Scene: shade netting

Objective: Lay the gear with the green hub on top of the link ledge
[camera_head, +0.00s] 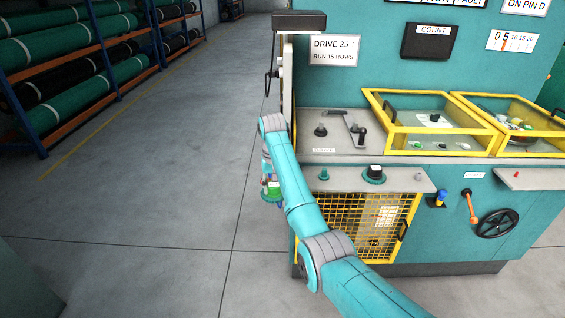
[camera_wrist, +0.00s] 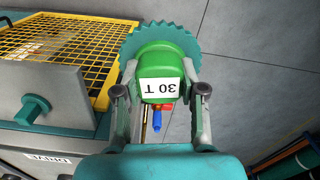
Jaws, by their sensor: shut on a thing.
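My gripper (camera_wrist: 160,92) is shut on the green hub of a teal toothed gear (camera_wrist: 160,38). The hub (camera_wrist: 162,62) carries a white label reading 30 T. In the head view the gear (camera_head: 271,196) hangs over the floor, left of the machine, partly hidden by my arm. A grey ledge (camera_head: 402,179) juts from the machine's front above a yellow mesh guard. It bears a teal pin and another teal gear with a dark hub (camera_head: 374,175). I cannot read the word link on it. The gear in my gripper is apart from this ledge.
The yellow mesh guard (camera_head: 345,220) lies below the ledge. Another grey ledge (camera_head: 535,180), a crank with an orange handle (camera_head: 470,205) and a black handwheel (camera_head: 497,225) are farther right. Racks of rolls (camera_head: 75,75) stand at the left. The floor between is clear.

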